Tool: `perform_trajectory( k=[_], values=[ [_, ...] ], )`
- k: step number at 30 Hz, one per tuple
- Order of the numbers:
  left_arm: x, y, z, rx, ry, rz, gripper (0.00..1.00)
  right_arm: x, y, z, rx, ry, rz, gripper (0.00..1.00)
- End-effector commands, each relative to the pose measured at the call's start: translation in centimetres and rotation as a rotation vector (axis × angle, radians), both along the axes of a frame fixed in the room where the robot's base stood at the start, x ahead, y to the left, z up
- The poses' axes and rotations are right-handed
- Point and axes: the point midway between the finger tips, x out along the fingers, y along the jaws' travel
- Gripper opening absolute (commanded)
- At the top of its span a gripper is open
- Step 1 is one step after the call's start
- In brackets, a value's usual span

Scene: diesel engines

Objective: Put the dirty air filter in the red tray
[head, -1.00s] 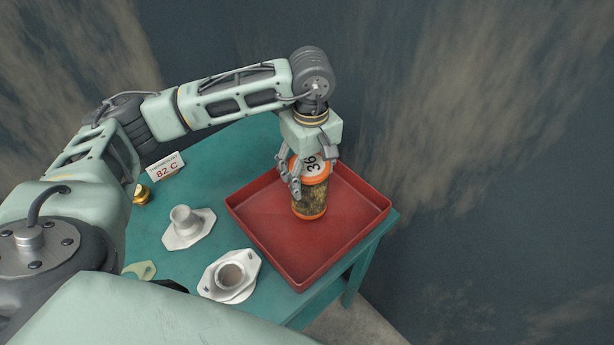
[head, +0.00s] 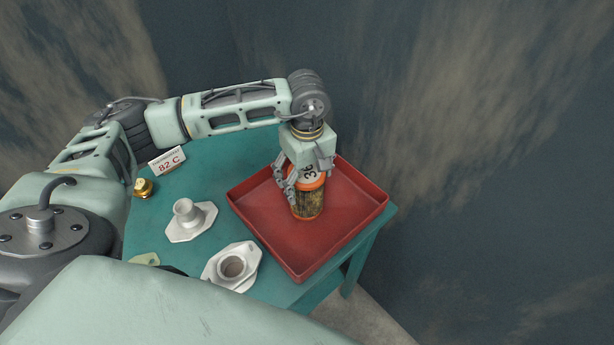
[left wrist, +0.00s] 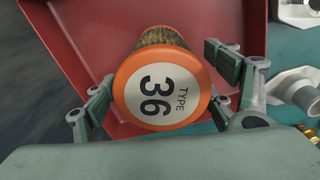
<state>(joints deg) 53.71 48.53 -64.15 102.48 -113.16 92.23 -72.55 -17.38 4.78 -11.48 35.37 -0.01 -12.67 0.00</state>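The dirty air filter (head: 309,199) is a cylinder with orange ends and a grimy brown-green middle. It stands upright inside the red tray (head: 310,262), apparently on its floor. In the left wrist view its orange cap (left wrist: 161,92) reads "TYPE 36". My left gripper (head: 303,182) is just above the filter, with its fingers spread around the cap. In the left wrist view the fingers of the left gripper (left wrist: 160,85) stand apart, with a gap on the right side of the cap. My right gripper is not in view.
The tray sits on a teal table (head: 205,155) near its right edge. Left of it are two white flanged parts (head: 188,221) (head: 232,268), a brass piece (head: 143,187) and a sign reading 82 C (head: 167,162). The tray floor around the filter is clear.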

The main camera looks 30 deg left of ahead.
Motion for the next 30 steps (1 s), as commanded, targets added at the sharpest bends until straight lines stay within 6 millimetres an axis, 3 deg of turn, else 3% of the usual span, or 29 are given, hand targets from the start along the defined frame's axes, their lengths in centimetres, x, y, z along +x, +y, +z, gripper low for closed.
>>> perform_trajectory(
  k=[14,30],
  values=[
    [0.1,0.0,0.8,-0.001,-0.003,0.001,0.84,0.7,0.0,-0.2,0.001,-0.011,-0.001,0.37],
    [0.1,0.0,10.9,-0.001,-0.004,0.000,0.84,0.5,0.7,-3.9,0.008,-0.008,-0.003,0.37]
  ],
)
